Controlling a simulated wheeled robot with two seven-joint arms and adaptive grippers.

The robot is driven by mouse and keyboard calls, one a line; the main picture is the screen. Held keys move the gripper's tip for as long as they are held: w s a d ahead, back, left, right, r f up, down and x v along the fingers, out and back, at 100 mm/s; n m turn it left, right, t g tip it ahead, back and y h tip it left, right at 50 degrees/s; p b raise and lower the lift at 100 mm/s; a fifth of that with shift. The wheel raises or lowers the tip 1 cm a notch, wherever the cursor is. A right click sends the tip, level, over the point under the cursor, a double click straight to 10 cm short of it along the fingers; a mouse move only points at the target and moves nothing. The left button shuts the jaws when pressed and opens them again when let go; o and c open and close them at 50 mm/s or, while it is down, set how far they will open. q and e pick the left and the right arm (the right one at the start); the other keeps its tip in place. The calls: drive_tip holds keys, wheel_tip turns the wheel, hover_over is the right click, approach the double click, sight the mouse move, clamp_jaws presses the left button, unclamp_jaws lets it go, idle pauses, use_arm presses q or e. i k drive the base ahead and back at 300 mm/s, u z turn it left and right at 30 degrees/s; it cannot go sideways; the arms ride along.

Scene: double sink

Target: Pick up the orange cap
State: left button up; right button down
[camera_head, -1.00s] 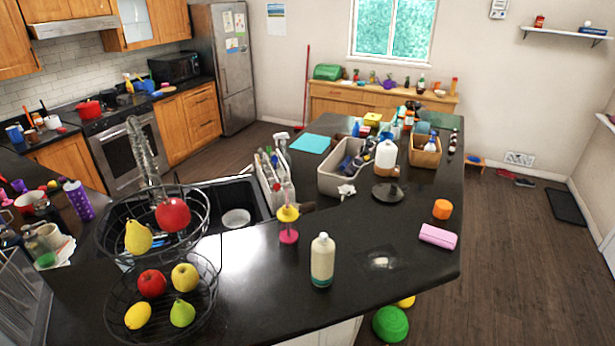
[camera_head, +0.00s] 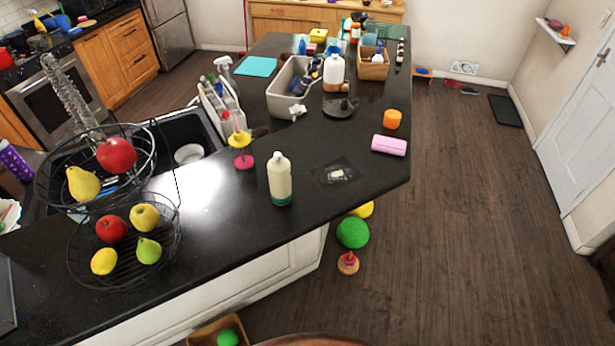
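The orange cap (camera_head: 392,119) is a short orange cylinder standing on the black countertop (camera_head: 235,225), near its right edge. It lies just behind a pink box-like item (camera_head: 389,145) and to the right of a dark round stand (camera_head: 340,108). Nothing covers it. Neither of my grippers shows in the head view.
A white bottle (camera_head: 280,180), a yellow and pink item (camera_head: 241,150) and a wire fruit basket (camera_head: 125,245) stand on the counter. A grey bin (camera_head: 285,98) and a wooden box (camera_head: 373,64) stand farther back. Green (camera_head: 353,232) and yellow balls lie on the floor.

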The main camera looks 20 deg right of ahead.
sight(392, 118)
drive_tip(key=z, duration=1.25)
